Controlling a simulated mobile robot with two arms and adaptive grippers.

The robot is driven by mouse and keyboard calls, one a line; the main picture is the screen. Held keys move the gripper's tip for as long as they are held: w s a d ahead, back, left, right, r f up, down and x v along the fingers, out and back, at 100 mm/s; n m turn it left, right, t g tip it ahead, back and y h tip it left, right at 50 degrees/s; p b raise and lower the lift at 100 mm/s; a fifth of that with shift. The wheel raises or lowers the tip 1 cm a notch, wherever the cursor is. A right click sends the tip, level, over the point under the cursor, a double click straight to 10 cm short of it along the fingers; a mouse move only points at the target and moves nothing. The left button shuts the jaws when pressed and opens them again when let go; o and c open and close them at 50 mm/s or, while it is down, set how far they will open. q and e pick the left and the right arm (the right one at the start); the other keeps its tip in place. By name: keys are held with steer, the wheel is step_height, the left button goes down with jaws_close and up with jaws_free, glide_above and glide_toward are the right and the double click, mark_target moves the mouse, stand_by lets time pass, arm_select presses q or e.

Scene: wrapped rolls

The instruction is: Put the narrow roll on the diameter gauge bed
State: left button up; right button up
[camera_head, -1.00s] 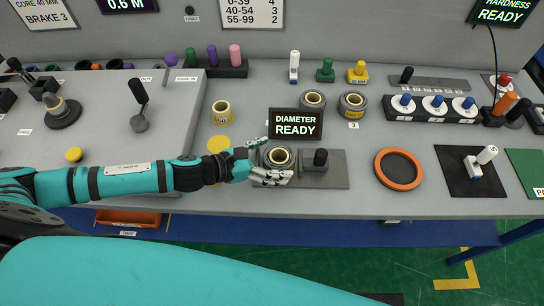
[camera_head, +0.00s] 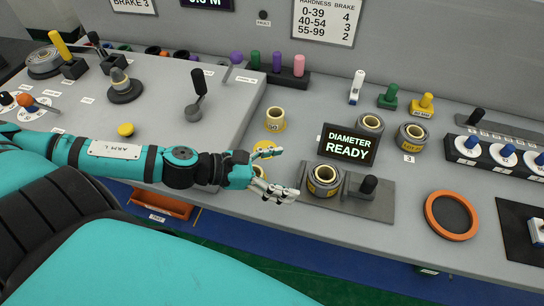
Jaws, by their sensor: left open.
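A wrapped roll (camera_head: 323,181) with a yellow label and a tan core stands on the grey plate of the diameter gauge bed (camera_head: 375,207), beside a black knob. The gauge's display (camera_head: 348,146) reads "DIAMETER READY". My left gripper (camera_head: 285,172) is open and empty just left of this roll, with a small gap between them. I cannot tell by width which roll is the narrow one. My right gripper is out of view.
An orange ring (camera_head: 451,215) lies to the right. The desk between ring and gauge plate is clear.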

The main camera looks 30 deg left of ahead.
arm_select(q)
steer(key=shift+p+v, duration=0.4)
steer(key=shift+v, duration=0.7)
stand_by(0.8)
